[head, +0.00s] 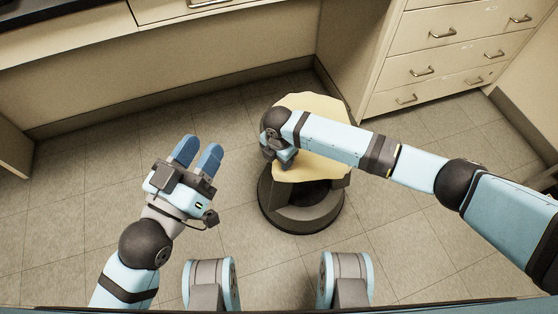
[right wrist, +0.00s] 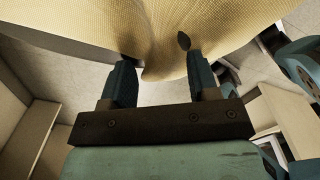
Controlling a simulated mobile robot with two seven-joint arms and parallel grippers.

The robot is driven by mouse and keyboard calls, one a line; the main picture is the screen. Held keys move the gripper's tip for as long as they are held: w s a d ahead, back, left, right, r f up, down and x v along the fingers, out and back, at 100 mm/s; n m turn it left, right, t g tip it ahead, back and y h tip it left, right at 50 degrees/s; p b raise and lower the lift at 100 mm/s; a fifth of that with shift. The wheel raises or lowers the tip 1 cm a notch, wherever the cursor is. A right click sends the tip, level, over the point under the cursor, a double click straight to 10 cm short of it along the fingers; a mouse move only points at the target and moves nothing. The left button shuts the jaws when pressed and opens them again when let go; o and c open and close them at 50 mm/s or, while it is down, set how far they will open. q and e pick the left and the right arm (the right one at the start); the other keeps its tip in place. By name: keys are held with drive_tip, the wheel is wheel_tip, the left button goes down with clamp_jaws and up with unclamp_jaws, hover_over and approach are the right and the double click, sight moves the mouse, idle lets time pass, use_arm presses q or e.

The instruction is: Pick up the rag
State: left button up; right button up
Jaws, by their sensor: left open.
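The rag (head: 318,112) is a pale yellow cloth in the middle of the head view, spread over part of a dark round shape. My right gripper (head: 279,156) is at the rag's left edge, pointing down, partly hidden by its own wrist. In the right wrist view the rag (right wrist: 85,25) fills the top, and a fold of it hangs between the two fingertips of my right gripper (right wrist: 160,62). The fingers stand apart; whether they grip the cloth I cannot tell. My left gripper (head: 198,152) is open and empty, left of the rag and apart from it.
Beige drawers (head: 440,55) stand at the upper right, and a beige counter (head: 70,40) runs along the back left. The tiled floor (head: 90,150) around is clear.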

clamp_jaws()
drive_tip(key=shift+r+p, duration=0.25)
drive_tip(key=shift+p, duration=0.1)
wheel_tip(320, 180, up, 3)
drive_tip(key=p, duration=0.3)
wheel_tip(320, 180, up, 3)
drive_tip(key=p, duration=0.3)
use_arm(q)
drive_tip(key=s+a+f+g+y+p, duration=0.2)
drive_tip(key=a+f+g+y+p, duration=0.3)
drive_tip(key=f, duration=0.5)
drive_tip(key=shift+s+a+f+g, duration=0.3)
drive_tip(key=shift+a+f+g, duration=0.1)
drive_tip(key=shift+g, duration=0.3)
use_arm(e)
wheel_tip(320, 180, up, 5)
drive_tip(key=shift+r, duration=0.2)
